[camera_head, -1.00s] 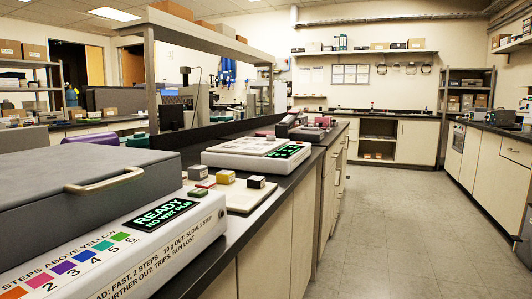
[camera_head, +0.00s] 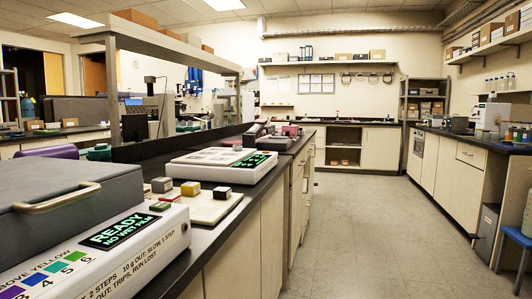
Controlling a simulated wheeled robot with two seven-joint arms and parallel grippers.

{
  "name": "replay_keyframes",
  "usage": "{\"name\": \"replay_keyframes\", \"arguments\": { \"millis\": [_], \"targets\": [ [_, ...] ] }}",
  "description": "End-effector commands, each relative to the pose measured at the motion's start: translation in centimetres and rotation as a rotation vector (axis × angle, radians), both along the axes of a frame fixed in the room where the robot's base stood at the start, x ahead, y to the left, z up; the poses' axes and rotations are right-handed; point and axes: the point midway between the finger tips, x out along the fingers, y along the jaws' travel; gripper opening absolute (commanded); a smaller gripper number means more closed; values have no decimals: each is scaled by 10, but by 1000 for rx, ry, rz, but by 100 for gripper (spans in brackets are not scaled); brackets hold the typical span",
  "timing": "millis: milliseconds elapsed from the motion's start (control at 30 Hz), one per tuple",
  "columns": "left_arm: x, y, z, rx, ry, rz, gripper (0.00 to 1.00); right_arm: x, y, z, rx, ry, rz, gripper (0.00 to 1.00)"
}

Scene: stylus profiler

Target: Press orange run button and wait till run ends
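A white instrument (camera_head: 150,262) with a grey lid (camera_head: 45,195) and a metal handle (camera_head: 57,198) stands on the bench at the lower left, cut off by the picture edge. Neither of my grippers is in view.
A pale tray (camera_head: 225,208) with small blocks lies just beyond the instrument. A second white device (camera_head: 190,167) with a green display (camera_head: 250,161) stands further along the dark bench top. The aisle floor (camera_head: 370,235) is clear. Another counter (camera_head: 455,165) runs along the right.

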Motion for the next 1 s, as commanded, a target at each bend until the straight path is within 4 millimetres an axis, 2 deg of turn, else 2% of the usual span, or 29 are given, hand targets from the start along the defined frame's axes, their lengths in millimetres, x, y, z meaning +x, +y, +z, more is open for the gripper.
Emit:
{"name": "replay_keyframes", "arguments": {
  "millis": [33,100,1000],
  "targets": [
    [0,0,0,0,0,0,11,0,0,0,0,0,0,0],
    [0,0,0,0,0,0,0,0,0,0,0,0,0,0],
    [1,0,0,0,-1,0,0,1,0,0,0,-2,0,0]
  ]
}}
